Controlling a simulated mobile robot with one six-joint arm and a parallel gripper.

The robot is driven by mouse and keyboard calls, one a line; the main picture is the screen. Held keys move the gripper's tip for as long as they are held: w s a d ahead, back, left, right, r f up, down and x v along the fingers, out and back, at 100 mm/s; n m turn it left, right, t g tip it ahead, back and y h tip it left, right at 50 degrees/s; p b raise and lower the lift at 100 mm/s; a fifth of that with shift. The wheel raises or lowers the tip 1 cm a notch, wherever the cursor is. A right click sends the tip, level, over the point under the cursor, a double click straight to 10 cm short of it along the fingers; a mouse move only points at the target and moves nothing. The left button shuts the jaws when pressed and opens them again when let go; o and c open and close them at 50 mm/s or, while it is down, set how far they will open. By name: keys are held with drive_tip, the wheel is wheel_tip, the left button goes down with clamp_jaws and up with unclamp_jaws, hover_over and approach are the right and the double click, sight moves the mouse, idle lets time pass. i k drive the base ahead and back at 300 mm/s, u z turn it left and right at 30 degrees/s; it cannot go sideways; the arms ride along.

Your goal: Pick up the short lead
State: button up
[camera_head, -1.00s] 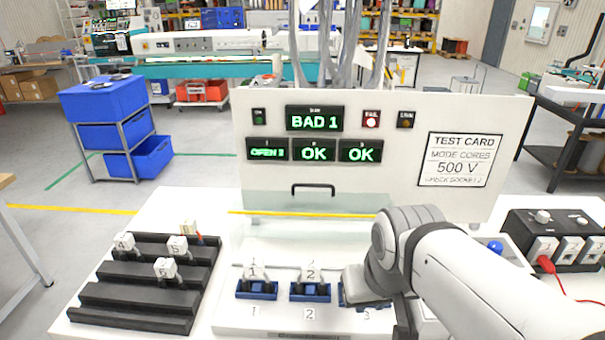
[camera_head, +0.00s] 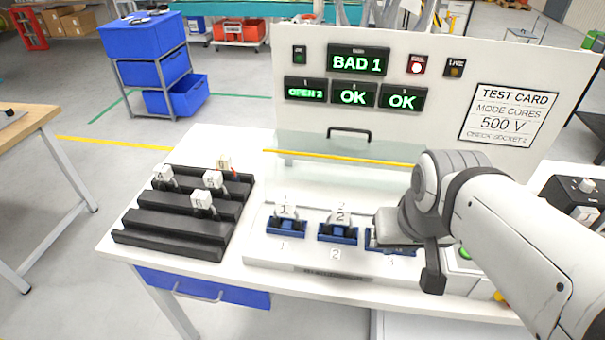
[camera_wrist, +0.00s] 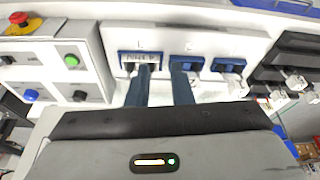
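White numbered plugs stand in blue sockets on the test bench: plug 1 (camera_head: 286,212) and plug 2 (camera_head: 340,217). The third socket (camera_head: 374,241) is mostly hidden behind my gripper in the head view. Several more white plugs, such as the front one (camera_head: 207,206), stand in the black rack (camera_head: 170,243). I cannot tell which is the short lead. My gripper is over the right end of the socket row. In the wrist view its two dark fingers (camera_wrist: 162,88) are apart, with nothing seen between them, near the socket row (camera_wrist: 187,62).
The upright panel shows BAD 1, an OPEN reading with an unclear digit, OK and OK (camera_head: 357,62). A yellow-edged clear cover (camera_head: 345,157) stands behind the sockets. A button box (camera_wrist: 70,62) flanks the sockets.

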sight(285, 204)
drive_tip(key=z, duration=2.4)
drive_tip(key=k, duration=1.7)
drive_tip(key=u, duration=1.95)
drive_tip(key=i, duration=0.95)
drive_tip(key=u, duration=0.05)
